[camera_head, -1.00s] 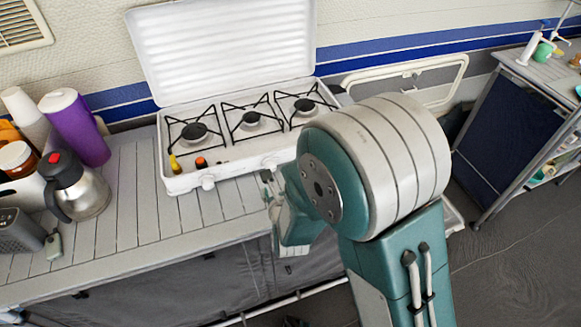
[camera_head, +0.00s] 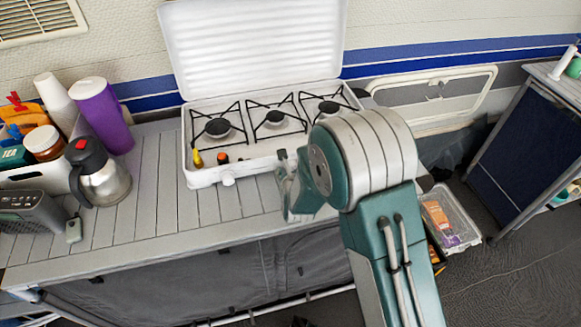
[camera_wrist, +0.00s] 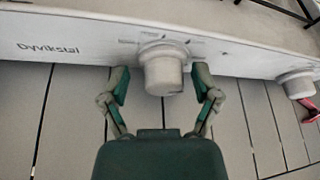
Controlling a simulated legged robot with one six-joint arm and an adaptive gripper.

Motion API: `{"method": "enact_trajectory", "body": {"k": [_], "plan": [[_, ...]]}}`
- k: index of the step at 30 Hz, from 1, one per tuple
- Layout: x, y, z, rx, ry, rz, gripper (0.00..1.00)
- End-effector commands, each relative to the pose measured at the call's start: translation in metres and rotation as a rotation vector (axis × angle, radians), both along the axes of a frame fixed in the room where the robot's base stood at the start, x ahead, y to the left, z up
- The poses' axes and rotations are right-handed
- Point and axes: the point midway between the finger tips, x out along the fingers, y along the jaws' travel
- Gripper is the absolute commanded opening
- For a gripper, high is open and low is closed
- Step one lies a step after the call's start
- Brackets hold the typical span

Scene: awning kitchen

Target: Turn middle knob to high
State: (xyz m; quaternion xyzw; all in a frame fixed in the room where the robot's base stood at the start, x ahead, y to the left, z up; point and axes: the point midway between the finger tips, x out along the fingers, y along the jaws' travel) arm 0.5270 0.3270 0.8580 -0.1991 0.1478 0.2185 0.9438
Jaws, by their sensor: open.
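A white three-burner stove (camera_head: 262,163) stands with its lid raised on the slatted counter. In the wrist view its front panel (camera_wrist: 60,32) carries a white round knob (camera_wrist: 165,74), apparently the middle one, with printed marks around its top. My gripper (camera_wrist: 163,85) is open, one finger on each side of this knob. I cannot tell whether the fingers touch it. Another knob (camera_wrist: 296,83) is at the right edge. In the head view the left knob (camera_head: 228,180) shows, my gripper (camera_head: 287,170) is right of it, and my arm hides the other knobs.
A steel jug (camera_head: 105,184), a purple cup (camera_head: 100,115) and a grey box (camera_head: 32,207) crowd the counter's left end. The counter before the stove (camera_head: 200,215) is mostly clear. A clear bin (camera_head: 450,220) is on the floor at right.

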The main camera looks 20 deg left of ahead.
Motion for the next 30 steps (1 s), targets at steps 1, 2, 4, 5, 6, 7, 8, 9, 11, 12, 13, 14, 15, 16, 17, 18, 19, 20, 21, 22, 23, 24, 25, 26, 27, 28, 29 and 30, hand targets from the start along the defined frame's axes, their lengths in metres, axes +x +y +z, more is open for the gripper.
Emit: {"method": "enact_trajectory", "body": {"k": [1,2,4,5,6,7,8,9,11,12,13,14,15,16,17,18,19,20,21,22,23,24,25,26,27,28,29,30], "plan": [[0.0,-0.0006,0.0003,0.001,0.0,0.0,0.8],[0.0,-0.0008,0.0004,0.001,0.0,0.0,0.8],[0.0,-0.0012,0.0005,0.001,0.0,0.0,0.62],[0.0,-0.0013,0.0007,0.001,0.0,0.0,0.49],[0.0,-0.0013,0.0007,0.001,0.0,0.0,0.31],[0.0,-0.0013,0.0007,0.001,0.0,0.0,0.17],[0.0,-0.0012,0.0006,0.001,0.0,0.0,0.13],[0.0001,-0.0011,0.0005,0.001,0.0,0.0,0.13],[0.0001,-0.0008,0.0003,0.001,0.0,0.0,0.13],[0.0001,-0.0007,0.0002,0.0,0.0,0.0,0.13],[0.0,-0.0005,0.0001,0.0,0.0,-0.001,0.13],[0.0001,-0.0004,0.0001,-0.002,-0.001,0.0,0.13],[0.0001,-0.0003,-0.0001,-0.004,-0.002,0.0,0.13],[0.0001,-0.0001,-0.0002,-0.007,-0.004,-0.001,0.13],[0.0,-0.0001,-0.0002,-0.011,-0.007,-0.001,0.13],[0.0,0.0001,-0.0004,-0.018,-0.011,-0.001,0.13],[0.0,0.0003,-0.0005,-0.026,-0.015,-0.001,0.13],[0.0,0.0004,-0.0005,-0.033,-0.02,-0.001,0.13],[-0.0001,0.0006,-0.0005,-0.048,-0.029,0.0,0.13],[-0.0002,0.0007,-0.0005,-0.058,-0.035,0.0,0.13],[-0.0002,0.0007,-0.0007,-0.072,-0.043,0.0,0.13],[-0.0005,0.0011,-0.0009,-0.092,-0.056,0.001,0.13],[-0.0005,0.0012,-0.0011,-0.108,-0.065,0.0,0.13],[-0.0006,0.0015,-0.0012,-0.125,-0.076,0.001,0.13],[-0.0008,0.0017,-0.0014,-0.151,-0.092,0.002,0.13],[-0.0008,0.0017,-0.0016,-0.172,-0.103,0.002,0.13],[-0.001,0.0019,-0.0018,-0.194,-0.117,0.003,0.13],[-0.0008,0.0018,-0.0018,-0.223,-0.135,0.001,0.13]]}}
